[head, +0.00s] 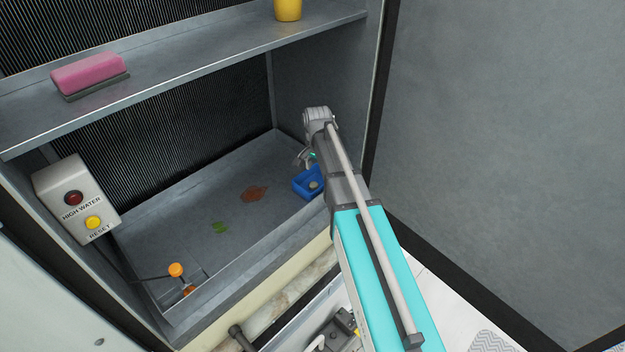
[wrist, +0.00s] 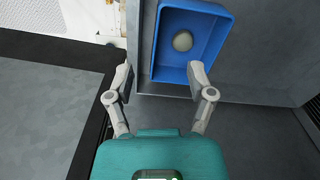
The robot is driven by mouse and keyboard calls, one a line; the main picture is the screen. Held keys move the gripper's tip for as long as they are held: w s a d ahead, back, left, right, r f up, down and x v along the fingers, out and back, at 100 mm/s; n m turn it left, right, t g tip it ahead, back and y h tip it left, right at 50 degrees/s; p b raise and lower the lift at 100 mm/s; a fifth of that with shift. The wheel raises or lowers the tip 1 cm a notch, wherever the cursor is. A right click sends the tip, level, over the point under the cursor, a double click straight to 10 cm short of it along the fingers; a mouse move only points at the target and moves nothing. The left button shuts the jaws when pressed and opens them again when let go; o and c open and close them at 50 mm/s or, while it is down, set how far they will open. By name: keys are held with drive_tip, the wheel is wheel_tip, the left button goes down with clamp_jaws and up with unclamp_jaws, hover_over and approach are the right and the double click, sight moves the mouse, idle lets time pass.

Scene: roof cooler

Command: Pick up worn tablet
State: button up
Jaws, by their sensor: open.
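The worn tablet (wrist: 183,41) is a small rounded grey-beige piece lying in a blue tray (wrist: 214,66) in the wrist view. In the head view my gripper is mostly hidden by the arm.
The metal pan (head: 180,210) holds a brown leaf (head: 255,194), a green leaf (head: 219,228) and an orange float (head: 176,270). A shelf (head: 200,66) above carries a pink sponge (head: 88,72) and a yellow container (head: 288,9). A control box (head: 76,199) is at left.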

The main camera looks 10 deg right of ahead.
drive_tip(key=r+m+p, duration=0.1)
drive_tip(key=r+m, duration=0.1)
hover_over(314, 184)
drive_tip(key=shift+s+a, duration=0.1)
drive_tip(key=shift+f, duration=0.2)
wheel_tip(314, 184, down, 8)
drive_tip(key=b, duration=0.8)
drive_tip(key=shift+f, duration=0.15)
drive_tip(key=shift+f+b, duration=0.1)
drive_tip(key=shift+b, duration=0.2)
drive_tip(key=shift+w+f+b, duration=0.2)
drive_tip(key=shift+f+b, duration=2.35)
drive_tip(key=shift+c, duration=0.3)
drive_tip(key=c, duration=0.5)
